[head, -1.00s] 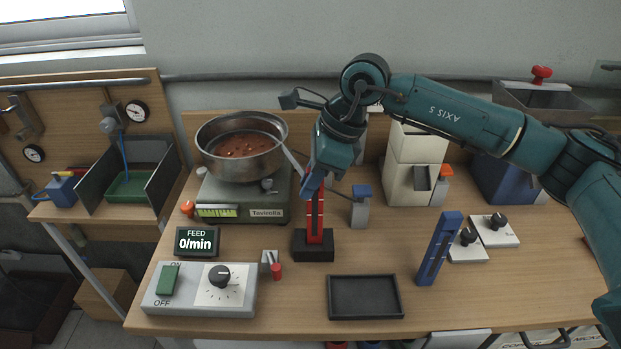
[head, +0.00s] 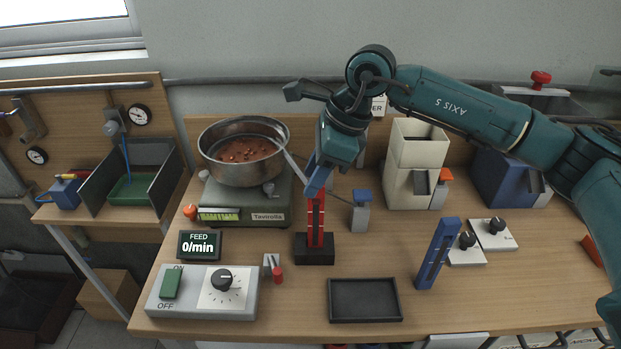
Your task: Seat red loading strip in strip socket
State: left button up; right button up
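The red loading strip (head: 316,222) stands upright in the middle of the bench. Its lower end is in the black block-like strip socket (head: 314,256); how deep it sits cannot be seen. My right gripper (head: 318,180) points down at the strip's top end, and its blue fingers partly cover that end. Whether the fingers are closed on the strip or apart from it cannot be made out. My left gripper is not in view.
A blue slotted strip (head: 438,253) stands at the right. A black tray (head: 364,318) lies in front. A metal pan (head: 222,172) sits on a scale (head: 268,216) at left. A grey-and-blue post (head: 361,212) stands close behind the red strip. A control box (head: 241,305) is front left.

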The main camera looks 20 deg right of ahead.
jog(key=b+v, duration=0.1)
jog(key=v, duration=0.9)
jog(key=shift+s+r, duration=0.15)
jog(key=shift+r, duration=0.2)
